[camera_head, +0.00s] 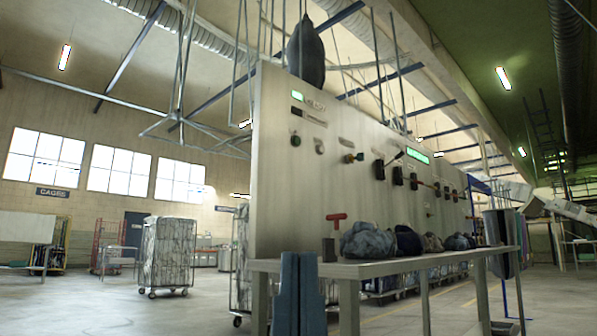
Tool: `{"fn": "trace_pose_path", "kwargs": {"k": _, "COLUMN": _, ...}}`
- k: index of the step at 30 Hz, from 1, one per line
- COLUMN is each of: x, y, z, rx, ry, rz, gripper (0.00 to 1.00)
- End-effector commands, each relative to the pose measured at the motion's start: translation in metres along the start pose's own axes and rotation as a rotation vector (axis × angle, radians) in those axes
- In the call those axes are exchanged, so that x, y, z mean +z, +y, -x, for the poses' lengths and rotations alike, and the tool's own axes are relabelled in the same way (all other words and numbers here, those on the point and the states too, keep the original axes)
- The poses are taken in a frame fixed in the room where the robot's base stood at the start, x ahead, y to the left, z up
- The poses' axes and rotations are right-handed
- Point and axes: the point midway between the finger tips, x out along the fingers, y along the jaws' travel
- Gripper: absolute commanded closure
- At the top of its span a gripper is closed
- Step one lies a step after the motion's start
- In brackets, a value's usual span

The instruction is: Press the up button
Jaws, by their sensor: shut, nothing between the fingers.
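A tall pale control panel (290,195) stands at the back of a grey table. It carries a green knob (295,140), a light round knob (319,146), a yellow and dark knob (352,158) and several dark switches (397,175) further right. Labels beside them are too small to read, so I cannot tell which one is the up button. Green lit displays show at the panel's top left (298,96) and further right (418,156). My gripper (303,262), blue with two upright fingers side by side, is shut and empty in front of the table, apart from the controls.
The table (375,268) holds a red-handled tool (336,221), a dark cylinder (328,250) and several bundled bags (368,241). A dark bag (306,55) hangs above the panel. A wheeled cage (166,255) stands left; the left floor is largely clear.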

Motion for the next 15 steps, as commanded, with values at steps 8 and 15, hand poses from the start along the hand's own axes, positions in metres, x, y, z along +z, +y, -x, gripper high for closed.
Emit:
{"fn": "trace_pose_path", "kwargs": {"k": 8, "x": -0.08, "y": 0.001, "z": -0.085, "rx": -0.001, "ry": 0.0, "rz": -0.002, "gripper": 1.0}}
{"fn": "trace_pose_path", "kwargs": {"k": 15, "x": -0.136, "y": 0.001, "z": -0.144, "rx": -0.001, "ry": 0.0, "rz": -0.004, "gripper": 1.0}}
